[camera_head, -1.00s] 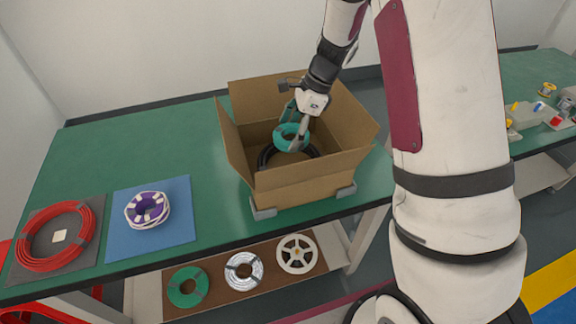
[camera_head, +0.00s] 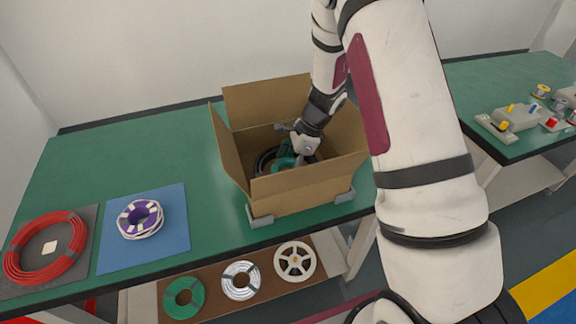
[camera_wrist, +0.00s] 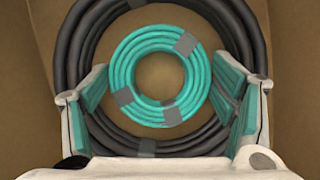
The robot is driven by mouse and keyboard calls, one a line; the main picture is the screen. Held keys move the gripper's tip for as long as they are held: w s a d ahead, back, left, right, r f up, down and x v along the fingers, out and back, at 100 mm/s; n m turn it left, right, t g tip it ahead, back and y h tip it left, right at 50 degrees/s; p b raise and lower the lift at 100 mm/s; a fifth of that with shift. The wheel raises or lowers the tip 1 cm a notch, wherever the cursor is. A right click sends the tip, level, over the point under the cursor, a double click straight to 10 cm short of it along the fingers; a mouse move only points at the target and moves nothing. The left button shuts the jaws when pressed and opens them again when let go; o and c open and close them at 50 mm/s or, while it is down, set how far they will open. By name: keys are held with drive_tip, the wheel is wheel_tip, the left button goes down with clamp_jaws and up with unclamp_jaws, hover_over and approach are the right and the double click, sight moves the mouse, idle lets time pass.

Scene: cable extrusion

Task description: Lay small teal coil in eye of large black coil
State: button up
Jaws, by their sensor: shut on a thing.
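The small teal coil (camera_wrist: 121,75), bound with grey tape, is between the two fingers of my gripper (camera_wrist: 160,90) in the wrist view. My gripper is shut on it across its outer sides. The large black coil (camera_wrist: 66,50) lies in the cardboard box, and its ring shows around the teal coil. The teal coil appears centred over the black coil's eye; I cannot tell whether it touches the box floor. In the head view my gripper (camera_head: 297,152) is down inside the box, partly hiding the teal coil (camera_head: 284,163) and the black coil (camera_head: 263,163).
The open cardboard box (camera_head: 305,193) stands on the green table (camera_head: 95,160), its flaps raised around my arm. A purple and white coil (camera_head: 140,219) lies on a blue mat and a red coil (camera_head: 45,247) on a grey mat at left. Several spools sit on the shelf below.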

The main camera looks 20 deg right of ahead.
drive_tip(key=o, duration=0.9)
drive_tip(key=shift+f, duration=0.1)
